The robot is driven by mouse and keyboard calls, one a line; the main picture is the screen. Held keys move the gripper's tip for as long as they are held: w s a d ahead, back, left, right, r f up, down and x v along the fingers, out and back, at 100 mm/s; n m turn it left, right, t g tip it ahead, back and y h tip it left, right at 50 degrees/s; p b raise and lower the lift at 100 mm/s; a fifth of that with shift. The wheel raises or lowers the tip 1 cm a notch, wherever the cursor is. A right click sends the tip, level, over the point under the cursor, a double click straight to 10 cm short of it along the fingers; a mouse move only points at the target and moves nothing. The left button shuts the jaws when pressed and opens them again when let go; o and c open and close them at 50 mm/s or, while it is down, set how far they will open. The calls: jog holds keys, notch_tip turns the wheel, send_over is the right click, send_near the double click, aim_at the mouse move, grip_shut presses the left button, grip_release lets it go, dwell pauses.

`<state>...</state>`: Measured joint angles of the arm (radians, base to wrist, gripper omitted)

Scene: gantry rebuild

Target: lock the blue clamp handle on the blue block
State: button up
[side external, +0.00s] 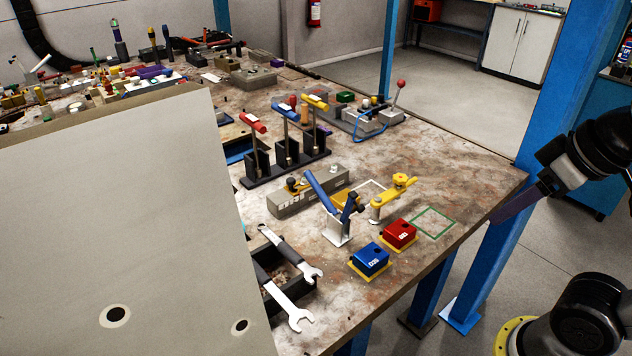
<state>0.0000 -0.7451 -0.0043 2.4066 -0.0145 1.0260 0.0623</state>
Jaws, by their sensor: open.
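The blue block (370,260), with white lettering and a yellow base, sits near the table's front edge. The blue clamp (337,232) stands on a pale bracket just behind and left of it. Its blue handle (318,190) is raised, tilted up to the left. My gripper (505,213) is at the right, beside the table's right corner, well away from the clamp. It is open; it is seen nearly edge-on, and I see nothing held in it.
A red block (400,235) sits beside the blue block. A yellow clamp (391,192) stands behind it. A green square outline (434,222) marks bare table to the right. Wrenches (288,306) lie at the front left. A large pale panel (120,220) hides the left foreground.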

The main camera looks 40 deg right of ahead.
jog(key=w+r+m, duration=0.1)
jog(key=w+r, duration=0.7)
jog(key=r, duration=0.3)
jog(key=w+a+r+g, duration=0.15)
jog(key=w+r, duration=0.35)
jog(key=w, duration=0.6)
jog(key=g+h, duration=0.1)
jog(key=g, duration=0.2)
send_over(314, 180)
jog(key=s, duration=0.1)
notch_tip(314, 180, down, 10)
jog(key=shift+g+h, duration=0.4)
jog(key=shift+g, duration=0.05)
jog(key=f, duration=1.3)
jog(key=w+f, duration=0.1)
jog(key=f, duration=0.5)
jog(key=shift+f, duration=0.4)
grip_shut()
jog(key=shift+r, duration=0.1)
